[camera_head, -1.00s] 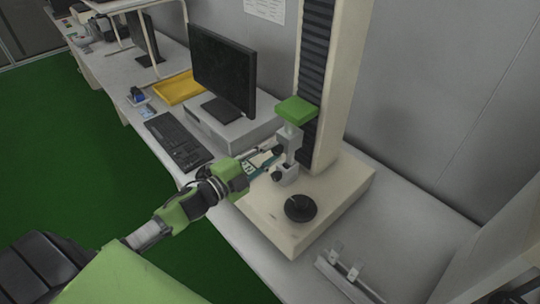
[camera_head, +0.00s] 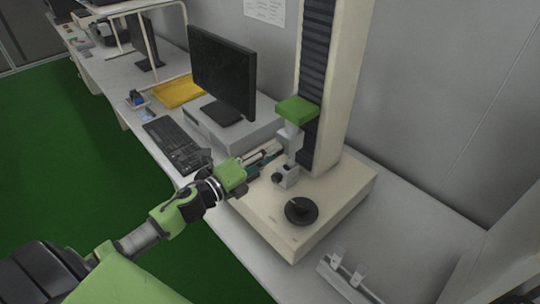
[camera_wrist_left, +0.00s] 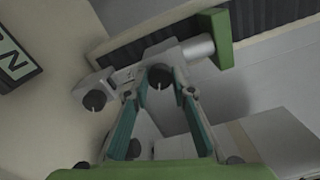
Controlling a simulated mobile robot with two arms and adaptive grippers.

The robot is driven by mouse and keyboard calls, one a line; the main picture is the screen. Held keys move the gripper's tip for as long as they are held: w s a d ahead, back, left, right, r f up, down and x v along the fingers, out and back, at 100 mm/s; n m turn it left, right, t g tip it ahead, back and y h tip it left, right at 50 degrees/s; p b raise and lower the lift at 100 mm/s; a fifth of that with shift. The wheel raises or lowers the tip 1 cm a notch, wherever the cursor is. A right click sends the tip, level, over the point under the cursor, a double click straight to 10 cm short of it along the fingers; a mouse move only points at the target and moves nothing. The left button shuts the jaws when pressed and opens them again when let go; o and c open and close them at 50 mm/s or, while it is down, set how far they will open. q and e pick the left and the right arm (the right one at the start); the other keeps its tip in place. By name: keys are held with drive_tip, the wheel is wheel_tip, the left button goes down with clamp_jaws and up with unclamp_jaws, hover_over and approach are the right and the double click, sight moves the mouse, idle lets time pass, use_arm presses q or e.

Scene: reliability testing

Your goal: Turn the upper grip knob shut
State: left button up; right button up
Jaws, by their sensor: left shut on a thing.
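The testing machine's grip (camera_head: 288,160) hangs under a green block (camera_head: 297,111) on the tall column. The upper grip knob (camera_wrist_left: 160,77) is dark and round with a pale mark; it sits between the teal fingers of my left gripper (camera_wrist_left: 158,90) in the left wrist view. The fingers are shut on its sides. In the head view my left gripper (camera_head: 268,156) reaches the grip from the left and hides the upper knob. The lower grip knob (camera_head: 277,178) is free, and shows in the wrist view (camera_wrist_left: 94,100) left of the fingers. My right gripper is out of view.
A black round piece (camera_head: 301,210) lies on the machine's cream base (camera_head: 275,225). A monitor (camera_head: 223,72), keyboard (camera_head: 176,142) and yellow tray (camera_head: 179,92) stand to the left. A metal fixture (camera_head: 345,276) lies at the front right of the bench.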

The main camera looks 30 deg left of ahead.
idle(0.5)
use_arm(q)
drive_tip(key=o, duration=1.1)
drive_tip(key=shift+s, duration=0.1)
drive_tip(key=v, duration=1.2)
